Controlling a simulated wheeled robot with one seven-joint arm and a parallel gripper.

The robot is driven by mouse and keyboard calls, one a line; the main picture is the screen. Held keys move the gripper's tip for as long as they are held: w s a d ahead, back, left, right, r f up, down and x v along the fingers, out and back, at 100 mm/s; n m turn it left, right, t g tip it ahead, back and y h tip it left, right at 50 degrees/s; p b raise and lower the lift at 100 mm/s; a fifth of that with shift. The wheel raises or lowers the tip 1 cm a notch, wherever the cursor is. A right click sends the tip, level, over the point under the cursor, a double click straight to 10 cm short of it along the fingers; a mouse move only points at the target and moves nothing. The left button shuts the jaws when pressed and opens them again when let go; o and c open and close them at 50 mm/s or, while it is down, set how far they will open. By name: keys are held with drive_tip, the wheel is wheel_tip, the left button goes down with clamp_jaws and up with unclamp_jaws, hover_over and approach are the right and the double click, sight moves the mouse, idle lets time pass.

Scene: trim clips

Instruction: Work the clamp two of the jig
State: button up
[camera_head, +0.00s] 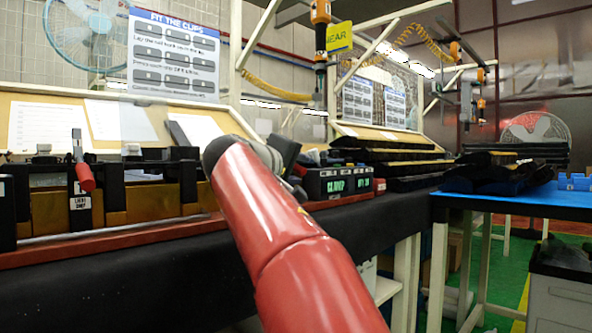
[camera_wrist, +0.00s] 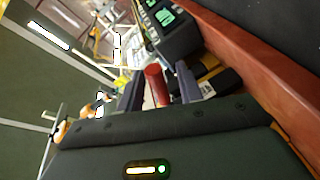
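The jig (camera_head: 150,203) is a long black and tan fixture on the bench at the left of the head view. A clamp with a red handle (camera_head: 85,178) stands at its left part, above a small white label. In the wrist view a red clamp handle (camera_wrist: 155,85) shows between the fingers of my gripper (camera_wrist: 158,76). The fingers are apart, with gaps beside the handle; whether either touches it I cannot tell. A black block with a white label (camera_wrist: 213,86) lies just right of the fingers. My red arm hides this clamp and the fingers in the head view.
A black box with green displays (camera_head: 346,186) stands right of my arm; it also shows in the wrist view (camera_wrist: 160,18). A red-brown edge strip (camera_head: 130,236) runs along the jig's front. Black trays (camera_head: 395,165) are stacked farther right, and a blue-topped table (camera_head: 515,203) stands beyond.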

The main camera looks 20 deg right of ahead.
drive_tip(key=v, duration=0.7)
drive_tip(key=shift+s+a, duration=0.25)
drive_tip(key=shift+a, duration=0.1)
drive_tip(key=shift+s, duration=0.1)
